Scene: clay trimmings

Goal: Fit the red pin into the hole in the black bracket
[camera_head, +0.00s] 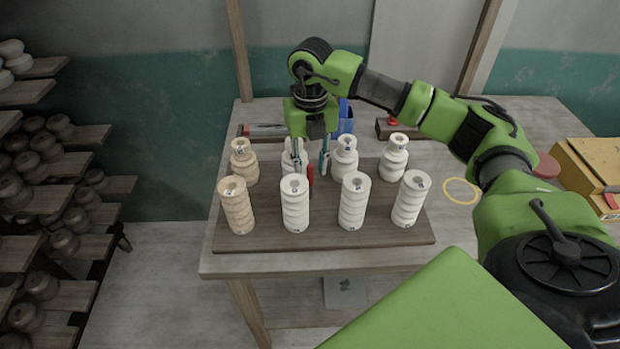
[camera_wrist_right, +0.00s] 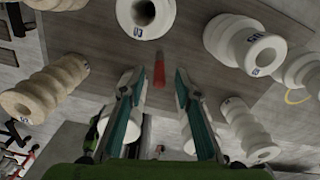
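The red pin (camera_head: 310,174) shows as a small red upright shape between the white ribbed pieces on the dark board. My right gripper (camera_head: 310,165) points down over it, its two teal-edged fingers apart. In the right wrist view the red pin (camera_wrist_right: 159,71) appears in the gap between the open fingertips (camera_wrist_right: 157,78), with clear space on both sides. I cannot tell how far below the tips it is. I cannot make out the black bracket in either view. My left gripper is not in view.
Several ribbed ceramic pieces (camera_head: 295,205) stand in two rows on the dark board (camera_head: 330,238), close around my right gripper. Behind are a blue container (camera_head: 346,118) and a brown block (camera_head: 408,133). A yellow ring (camera_head: 461,191) lies right; shelves of pots (camera_head: 60,190) stand left.

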